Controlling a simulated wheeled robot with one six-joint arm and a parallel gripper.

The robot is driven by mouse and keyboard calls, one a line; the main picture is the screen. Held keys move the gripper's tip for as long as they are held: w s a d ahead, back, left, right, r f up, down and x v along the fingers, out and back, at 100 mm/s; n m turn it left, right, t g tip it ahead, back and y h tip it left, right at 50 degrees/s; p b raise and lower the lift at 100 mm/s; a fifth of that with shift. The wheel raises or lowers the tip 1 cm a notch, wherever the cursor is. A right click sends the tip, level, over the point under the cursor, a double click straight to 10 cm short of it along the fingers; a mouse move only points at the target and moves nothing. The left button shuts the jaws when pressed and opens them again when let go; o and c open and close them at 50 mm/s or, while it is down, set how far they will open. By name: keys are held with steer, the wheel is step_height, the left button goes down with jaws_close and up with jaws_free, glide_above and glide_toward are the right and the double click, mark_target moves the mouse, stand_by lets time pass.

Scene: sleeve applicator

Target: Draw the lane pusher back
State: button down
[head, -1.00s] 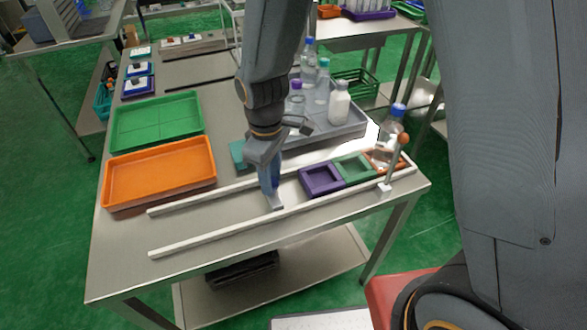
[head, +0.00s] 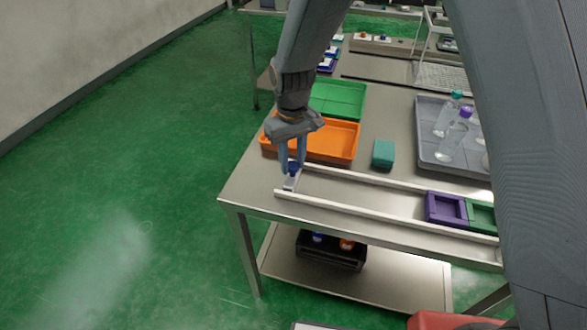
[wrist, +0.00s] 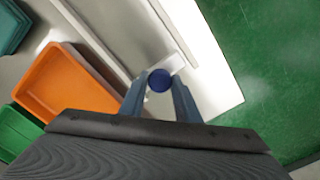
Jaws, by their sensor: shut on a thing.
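The lane pusher (head: 290,184) is a small pale block with a blue knob (wrist: 160,80) on top. It stands between the white rails of the lane (head: 370,217), at the lane's left end near the table's left edge. My gripper (head: 292,167) points down and is shut on the blue knob; the wrist view shows a finger on either side of it. A purple square holder (head: 445,208) and a green one (head: 481,215) sit in the lane well to the right, apart from the pusher. My arm hides the lane's far right end.
An orange tray (head: 334,155) and a green tray (head: 340,98) lie behind the lane. A teal block (head: 383,154) stands right of them. A grey tray with bottles (head: 430,150) is at the right. The lane between pusher and purple holder is clear.

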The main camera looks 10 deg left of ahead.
steer(key=shift+w+a, duration=0.15)
steer(key=shift+a, duration=0.25)
steer(key=shift+a+r, duration=0.1)
steer(key=c, duration=1.4)
jaws_free()
steer(key=shift+a, duration=0.15)
steer(key=shift+o, duration=0.2)
steer(key=shift+r+b, duration=0.95)
steer(key=shift+r, duration=2.9)
steer(key=s+d+r+m, duration=0.1)
steer(key=s+d+m, duration=0.1)
steer(key=d, duration=0.7)
steer(key=s+d+m, duration=0.1)
steer(key=d+m, duration=0.1)
steer(key=d, duration=0.6)
steer(key=s+d+m+t, duration=0.1)
steer(key=s+d+m, duration=0.2)
steer(key=s+d, duration=0.7)
steer(key=d+f, duration=0.1)
steer(key=d, duration=0.3)
steer(key=shift+s+m, duration=0.3)
